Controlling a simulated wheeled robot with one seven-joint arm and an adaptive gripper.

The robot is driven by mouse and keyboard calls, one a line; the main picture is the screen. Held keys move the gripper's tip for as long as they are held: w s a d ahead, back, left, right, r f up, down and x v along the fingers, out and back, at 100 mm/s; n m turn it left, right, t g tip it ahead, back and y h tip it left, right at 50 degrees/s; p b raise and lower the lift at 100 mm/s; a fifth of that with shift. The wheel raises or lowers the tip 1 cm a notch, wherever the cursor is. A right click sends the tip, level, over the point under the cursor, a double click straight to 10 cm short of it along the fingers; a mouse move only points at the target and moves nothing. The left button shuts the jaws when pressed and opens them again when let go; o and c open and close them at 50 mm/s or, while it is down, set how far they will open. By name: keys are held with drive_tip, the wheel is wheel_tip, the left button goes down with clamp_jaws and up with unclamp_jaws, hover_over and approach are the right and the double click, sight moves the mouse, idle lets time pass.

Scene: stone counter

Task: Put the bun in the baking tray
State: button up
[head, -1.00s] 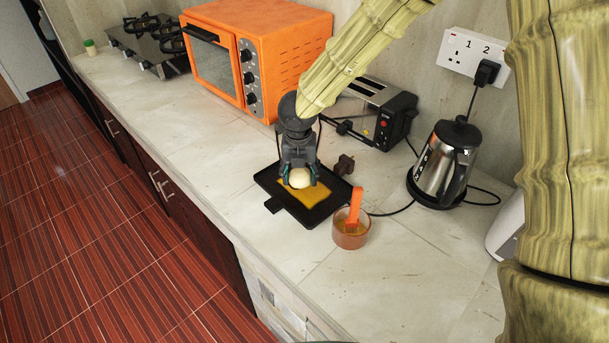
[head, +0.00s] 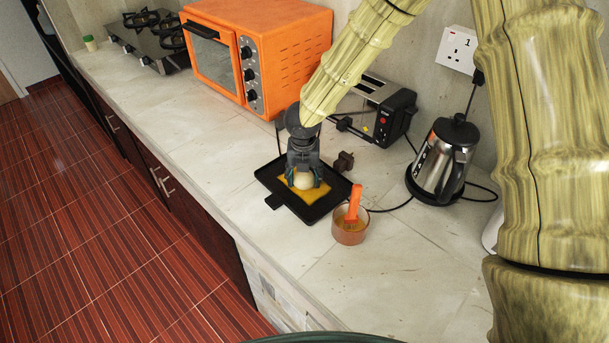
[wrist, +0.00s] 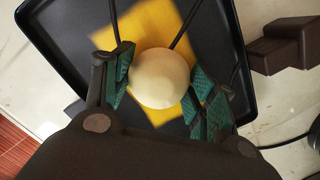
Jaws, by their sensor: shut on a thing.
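The bun (head: 304,181) is a pale round ball in the grip of my gripper (head: 303,178). The black baking tray (head: 319,209) lies on the counter with a flat yellow patch in it. In the head view the bun shows in front of the yellow patch, inside the tray's outline. In the wrist view the bun (wrist: 160,78) sits between the green finger pads, with the tray (wrist: 62,38) beneath. I cannot tell whether the bun touches the tray floor.
A copper-coloured cup (head: 350,233) with an orange handle stands near the tray's right corner. A black plug (head: 344,161) lies behind the tray. A toaster (head: 379,110), kettle (head: 444,160) and orange oven (head: 258,55) stand at the back. The front right counter is clear.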

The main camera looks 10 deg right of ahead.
sight(304, 179)
drive_tip(key=o, duration=1)
drive_tip(key=shift+f, duration=0.1)
wheel_tip(304, 179, up, 12)
drive_tip(key=s+b, duration=0.1)
drive_tip(key=shift+s+a, duration=0.25)
drive_tip(key=shift+s, duration=0.15)
